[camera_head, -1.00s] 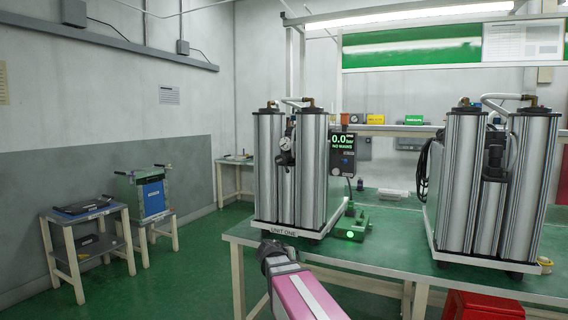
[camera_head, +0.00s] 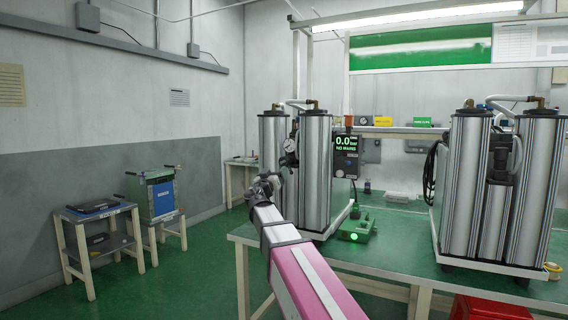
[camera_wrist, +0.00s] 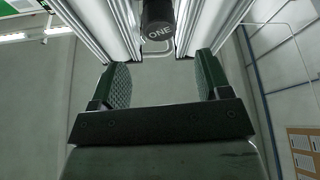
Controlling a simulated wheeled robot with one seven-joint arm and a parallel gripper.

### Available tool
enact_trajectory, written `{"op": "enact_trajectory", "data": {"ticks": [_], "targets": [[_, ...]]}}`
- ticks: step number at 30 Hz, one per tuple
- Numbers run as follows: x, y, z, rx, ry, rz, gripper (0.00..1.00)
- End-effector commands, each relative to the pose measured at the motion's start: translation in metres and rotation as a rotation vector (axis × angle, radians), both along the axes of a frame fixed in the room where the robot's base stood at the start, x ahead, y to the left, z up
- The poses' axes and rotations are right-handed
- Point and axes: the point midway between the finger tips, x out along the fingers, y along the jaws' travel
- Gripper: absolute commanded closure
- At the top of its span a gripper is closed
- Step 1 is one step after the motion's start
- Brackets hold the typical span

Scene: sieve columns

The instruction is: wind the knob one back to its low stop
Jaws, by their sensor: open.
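Knob one (camera_wrist: 157,28) is a black cylinder marked "ONE" at the top middle of the wrist view, between two silver columns. My gripper (camera_wrist: 162,72) is open, with a dark green padded finger on each side. The knob appears beyond the fingertips and between their lines, not gripped. In the head view my gripper (camera_head: 267,186) is raised in front of the left column unit (camera_head: 315,175), just below its small round gauge (camera_head: 290,145). The arm's end hides part of that unit, and the knob is hard to make out there.
A display (camera_head: 346,155) beside the unit reads 0.0 bar and "NO MAINS". A green device with a lit spot (camera_head: 356,228) sits on the green table. A second column unit (camera_head: 500,190) stands to the right. Two small stands are at the left, with open floor between.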

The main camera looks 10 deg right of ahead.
Motion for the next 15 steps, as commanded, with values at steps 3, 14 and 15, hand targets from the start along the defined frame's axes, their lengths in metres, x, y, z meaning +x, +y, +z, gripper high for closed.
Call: {"op": "enact_trajectory", "data": {"ticks": [3, 14, 15], "targets": [[0.016, -0.009, 0.007, 0.0, -0.001, -0.002, 0.29], [0.064, -0.039, 0.029, 0.001, 0.002, -0.002, 0.29], [0.067, -0.041, 0.031, 0.001, 0.002, -0.002, 0.29]]}}
